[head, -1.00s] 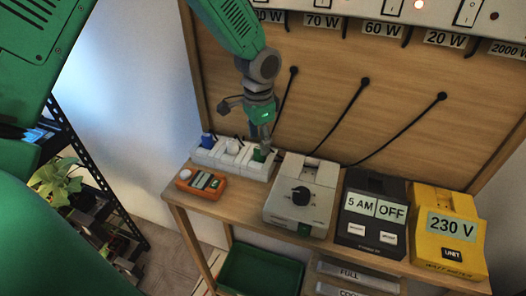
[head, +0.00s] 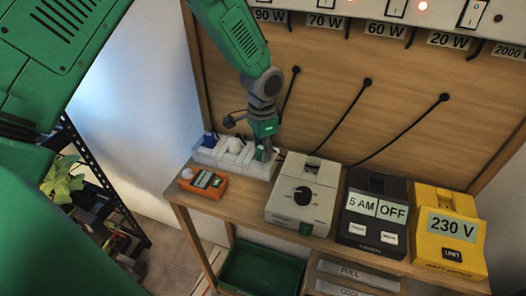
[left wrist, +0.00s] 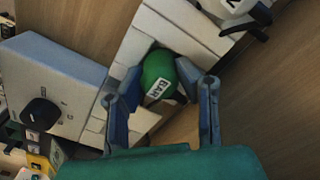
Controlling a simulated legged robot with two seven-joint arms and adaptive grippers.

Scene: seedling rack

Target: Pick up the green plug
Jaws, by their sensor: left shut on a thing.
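The green plug (left wrist: 163,77) carries a white label reading "BAR" and sits in the white power strip (left wrist: 143,47) in the left wrist view. In the head view the green plug (head: 260,154) shows at the right end of the strip (head: 233,160). My left gripper (left wrist: 163,105) has its two blue-grey fingers on either side of the plug, shut on it. In the head view my left gripper (head: 264,146) comes down onto the plug from above. My right gripper is not in view.
A blue plug (head: 208,139) and a white plug (head: 235,145) share the strip. An orange meter (head: 203,184), a grey dial box (head: 304,195), a black timer (head: 371,212) and a yellow wattmeter (head: 447,230) stand on the wooden shelf. A green bin (head: 262,268) is below.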

